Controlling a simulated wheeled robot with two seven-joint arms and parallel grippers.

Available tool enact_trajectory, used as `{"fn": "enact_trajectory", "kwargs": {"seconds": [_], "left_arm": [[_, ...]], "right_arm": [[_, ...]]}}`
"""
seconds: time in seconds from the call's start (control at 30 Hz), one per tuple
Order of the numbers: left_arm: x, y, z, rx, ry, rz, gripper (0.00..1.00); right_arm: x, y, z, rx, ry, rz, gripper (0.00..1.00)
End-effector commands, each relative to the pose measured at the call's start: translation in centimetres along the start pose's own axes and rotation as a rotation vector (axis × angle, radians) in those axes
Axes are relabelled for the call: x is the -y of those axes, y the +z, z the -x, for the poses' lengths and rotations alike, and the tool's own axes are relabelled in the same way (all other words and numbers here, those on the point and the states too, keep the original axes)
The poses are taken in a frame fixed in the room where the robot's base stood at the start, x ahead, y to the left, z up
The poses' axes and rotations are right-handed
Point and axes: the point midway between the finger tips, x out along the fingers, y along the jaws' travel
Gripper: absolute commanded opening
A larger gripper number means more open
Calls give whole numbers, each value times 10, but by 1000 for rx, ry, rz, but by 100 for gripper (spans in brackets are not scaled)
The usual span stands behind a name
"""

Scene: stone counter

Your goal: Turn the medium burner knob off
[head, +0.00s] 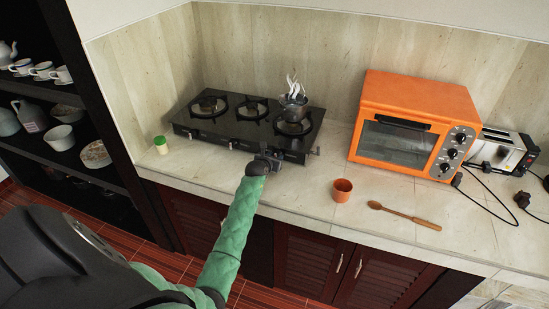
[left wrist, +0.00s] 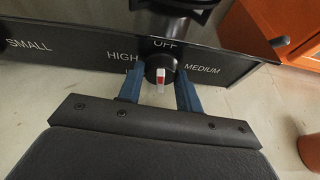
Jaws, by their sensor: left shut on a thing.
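The black stove (head: 219,128) stands on the counter with several burners. In the left wrist view, a round black knob (left wrist: 152,76) with a white and red marker sits on its front panel. OFF is above it, HIGH at its upper left and MEDIUM to its right. The marker stands roughly upright in the picture. My left gripper (left wrist: 160,78) is shut on this knob, its blue fingers on both sides. In the head view my left gripper (head: 270,160) is at the stove's front edge and hides the knob. My right gripper is not in view.
A steaming dark pot (head: 292,104) is on the right burner. An orange oven (head: 413,92) and a toaster (head: 497,148) stand to the right. An orange cup (head: 342,190) and a wooden spoon (head: 405,214) lie near the counter's front. A green-lidded jar (head: 161,146) stands left.

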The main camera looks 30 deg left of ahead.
Motion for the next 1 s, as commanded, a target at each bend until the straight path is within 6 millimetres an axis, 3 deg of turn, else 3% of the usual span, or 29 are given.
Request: {"fn": "enact_trajectory", "kwargs": {"seconds": [0.4, 1.0], "left_arm": [[3, -1, 0, -11, 54, -138, 12], [2, -1, 0, -12, 68, -174, 12]], "right_arm": [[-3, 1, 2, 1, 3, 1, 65], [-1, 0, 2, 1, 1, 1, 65]]}}
